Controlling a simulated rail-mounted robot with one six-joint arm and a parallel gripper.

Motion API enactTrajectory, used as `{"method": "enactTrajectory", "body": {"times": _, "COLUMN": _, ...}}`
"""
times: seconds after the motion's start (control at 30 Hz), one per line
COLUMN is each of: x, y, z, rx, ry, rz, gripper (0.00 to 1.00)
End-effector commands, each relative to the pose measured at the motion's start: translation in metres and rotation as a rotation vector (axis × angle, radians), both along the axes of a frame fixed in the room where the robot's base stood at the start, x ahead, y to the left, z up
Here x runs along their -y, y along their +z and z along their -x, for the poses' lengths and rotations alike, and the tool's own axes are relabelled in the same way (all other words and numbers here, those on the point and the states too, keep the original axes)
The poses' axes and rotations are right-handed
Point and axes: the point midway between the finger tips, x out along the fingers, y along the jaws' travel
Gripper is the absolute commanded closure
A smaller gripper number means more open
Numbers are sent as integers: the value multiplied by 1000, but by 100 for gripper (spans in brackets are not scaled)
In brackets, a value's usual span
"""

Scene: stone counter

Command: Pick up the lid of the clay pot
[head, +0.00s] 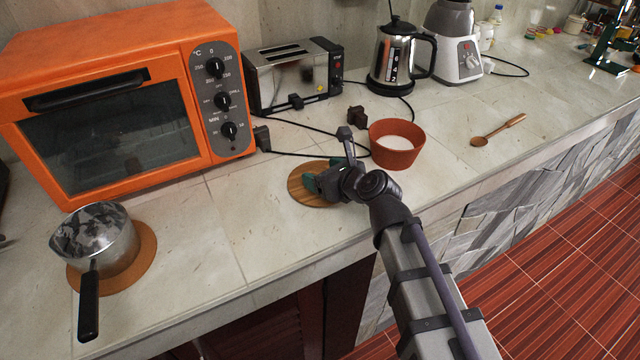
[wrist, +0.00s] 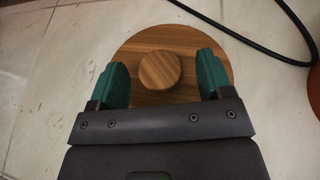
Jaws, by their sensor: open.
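The lid is a round wooden disc (head: 300,194) lying flat on the counter, partly hidden by my gripper in the head view. The wrist view shows the lid (wrist: 150,38) with a round wooden knob (wrist: 160,70) at its middle. My gripper (wrist: 163,78) is open, with one green fingertip on each side of the knob and a gap on both sides. In the head view my gripper (head: 318,181) is over the lid. The clay pot (head: 396,158) is an open terracotta bowl with white contents, standing right of the lid.
An orange oven (head: 110,100), a toaster (head: 293,75) and a kettle (head: 395,55) stand behind. A dark cable (head: 290,154) runs behind the lid. A metal saucepan (head: 100,243) sits at left, a wooden spoon (head: 497,130) at right. The counter left of the lid is clear.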

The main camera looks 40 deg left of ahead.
Motion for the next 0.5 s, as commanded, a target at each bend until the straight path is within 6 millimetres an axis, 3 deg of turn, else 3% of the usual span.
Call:
{"method": "enactTrajectory", "body": {"times": 0.07, "x": 0, "y": 1, "z": 0, "rx": 0, "ry": 0, "rz": 0, "gripper": 30}}
{"method": "enactTrajectory", "body": {"times": 0.5, "x": 0, "y": 1, "z": 0, "rx": 0, "ry": 0, "rz": 0, "gripper": 72}}
